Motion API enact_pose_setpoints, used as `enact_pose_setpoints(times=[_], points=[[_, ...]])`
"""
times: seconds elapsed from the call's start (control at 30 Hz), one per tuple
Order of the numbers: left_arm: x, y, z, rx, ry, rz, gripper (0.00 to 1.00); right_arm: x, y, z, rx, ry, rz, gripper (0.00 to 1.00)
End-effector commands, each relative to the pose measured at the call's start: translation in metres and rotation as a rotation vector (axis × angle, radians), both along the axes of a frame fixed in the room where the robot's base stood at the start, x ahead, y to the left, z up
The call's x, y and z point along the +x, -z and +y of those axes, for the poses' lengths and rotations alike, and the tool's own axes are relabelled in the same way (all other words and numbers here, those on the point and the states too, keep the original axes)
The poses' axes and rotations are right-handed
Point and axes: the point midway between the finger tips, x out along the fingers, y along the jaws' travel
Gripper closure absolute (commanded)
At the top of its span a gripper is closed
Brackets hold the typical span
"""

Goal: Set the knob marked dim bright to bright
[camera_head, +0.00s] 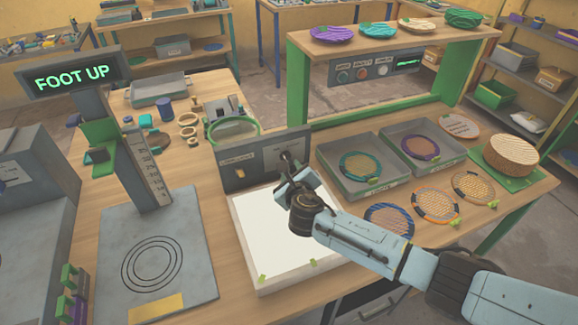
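A grey control box (262,160) stands at the back edge of a white panel (265,235). A small brownish knob or lever (241,174) sits under a label on its left half. A dark knob (288,156) sits on its right half, partly behind my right gripper. The labels are too small to read, so I cannot tell which control is marked dim bright. My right gripper (289,172) comes in from the right, with its tip at or just in front of the dark knob. Its fingers are too hidden to show whether they are open or whether they touch. My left gripper is not in view.
Two grey trays holding round woven plates (360,165) stand right of the box, with more plates in front. A green-framed shelf (300,90) carries another knob panel (375,70). A "FOOT UP" display (72,78) rises at left above a grey ringed plate (155,265).

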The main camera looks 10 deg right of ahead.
Motion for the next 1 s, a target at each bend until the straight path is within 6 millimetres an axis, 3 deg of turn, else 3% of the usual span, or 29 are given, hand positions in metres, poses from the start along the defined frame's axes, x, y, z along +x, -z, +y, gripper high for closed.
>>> enact_pose_setpoints(times=[0.33,0.8,1.0], points=[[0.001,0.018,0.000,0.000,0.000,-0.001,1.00,0.042,0.015,-0.001,0.001,0.002,0.000,0.66],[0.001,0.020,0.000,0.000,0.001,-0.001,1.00,0.051,0.017,-0.002,0.002,0.000,0.001,0.66],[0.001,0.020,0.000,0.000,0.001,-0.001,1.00,0.050,0.017,-0.002,0.002,0.000,0.001,0.91]])
